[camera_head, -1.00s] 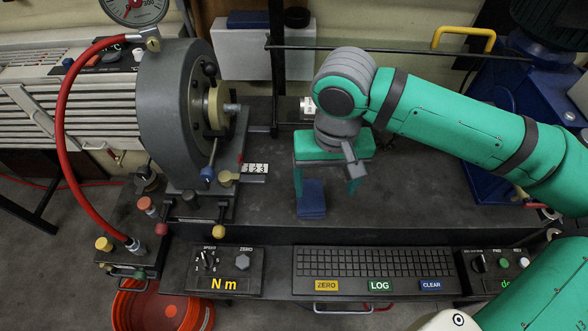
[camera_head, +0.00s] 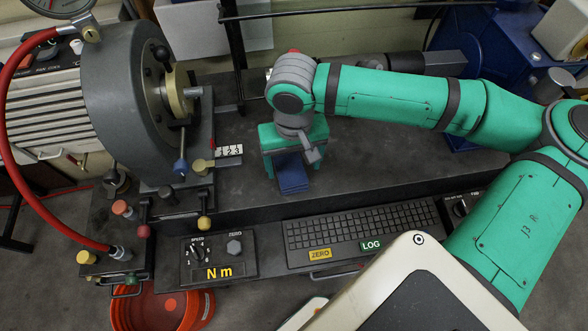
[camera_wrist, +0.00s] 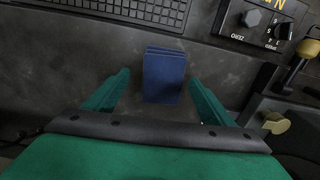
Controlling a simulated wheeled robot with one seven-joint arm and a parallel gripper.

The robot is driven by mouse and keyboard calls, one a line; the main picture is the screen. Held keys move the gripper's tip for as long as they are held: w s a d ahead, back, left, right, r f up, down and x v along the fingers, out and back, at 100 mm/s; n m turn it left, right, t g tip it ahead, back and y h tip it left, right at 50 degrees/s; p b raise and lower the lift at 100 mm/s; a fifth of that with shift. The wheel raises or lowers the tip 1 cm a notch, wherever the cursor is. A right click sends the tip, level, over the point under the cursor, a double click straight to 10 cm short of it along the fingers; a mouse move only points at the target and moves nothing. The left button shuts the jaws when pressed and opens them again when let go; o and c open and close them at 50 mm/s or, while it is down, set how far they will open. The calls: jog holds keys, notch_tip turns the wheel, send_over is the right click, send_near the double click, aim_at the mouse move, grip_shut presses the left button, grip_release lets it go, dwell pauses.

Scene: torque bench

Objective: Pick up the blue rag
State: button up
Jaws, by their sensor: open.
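The blue rag (camera_head: 291,174) is a folded dark blue rectangle lying on the dark bench top, right of the numbered tag. In the wrist view the rag (camera_wrist: 164,75) lies ahead of and between the two green fingers, with a gap on each side. My gripper (camera_head: 290,168) is open above the rag, its fingers pointing down. In the wrist view my gripper (camera_wrist: 160,90) holds nothing. Part of the rag is hidden under the gripper in the head view.
A large grey machine (camera_head: 125,100) with a red hose stands left of the rag. A keyboard panel (camera_head: 360,230) and an N m control box (camera_head: 218,259) line the bench's front edge. An orange bucket (camera_head: 160,308) stands below. Bare bench (camera_head: 390,165) lies right of the rag.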

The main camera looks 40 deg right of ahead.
aim_at(292, 173)
jog(key=shift+w+a+f, duration=0.1)
jog(key=shift+a+f, duration=0.05)
jog(key=shift+f, duration=0.45)
jog(key=shift+a+f, duration=0.1)
jog(key=shift+f, duration=0.45)
jog(key=shift+d, duration=0.1)
jog(key=c, duration=1.1)
jog(key=shift+c, duration=0.3)
jog(key=shift+r, duration=0.15)
